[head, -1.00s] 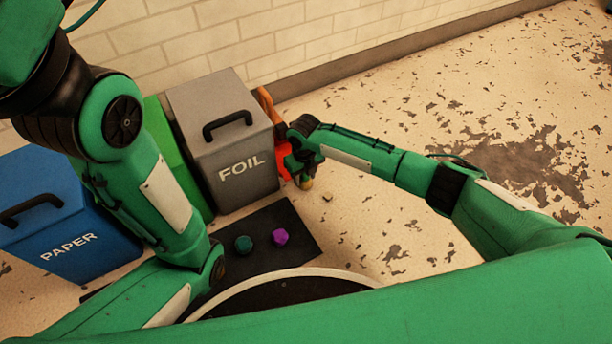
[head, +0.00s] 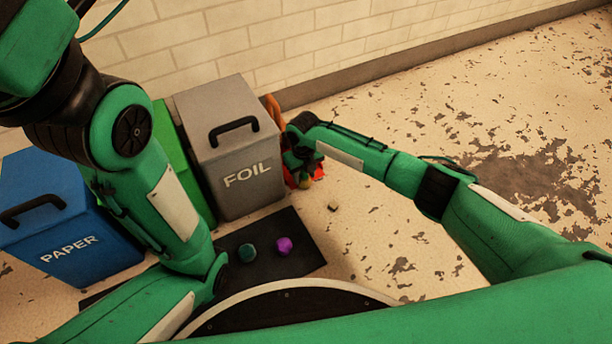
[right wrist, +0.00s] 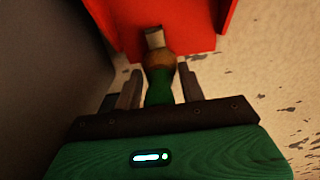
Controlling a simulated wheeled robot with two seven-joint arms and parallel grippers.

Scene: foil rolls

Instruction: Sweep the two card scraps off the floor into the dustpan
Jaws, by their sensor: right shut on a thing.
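My right gripper (head: 304,165) is low beside the grey bin. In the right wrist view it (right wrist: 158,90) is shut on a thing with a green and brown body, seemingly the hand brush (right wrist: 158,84). The red dustpan (right wrist: 190,38) lies just beyond it, and shows partly behind the gripper in the head view (head: 319,172). A small pale piece (right wrist: 154,38) shows against the red; I cannot tell whether it is a scrap or part of the brush. One small tan card scrap (head: 333,207) lies on the floor, apart from the dustpan. My left gripper is out of view.
The grey FOIL bin (head: 233,175) stands close left of my right gripper, with a green bin (head: 170,130) and blue PAPER bin (head: 70,215) further left. The floor at right is clear.

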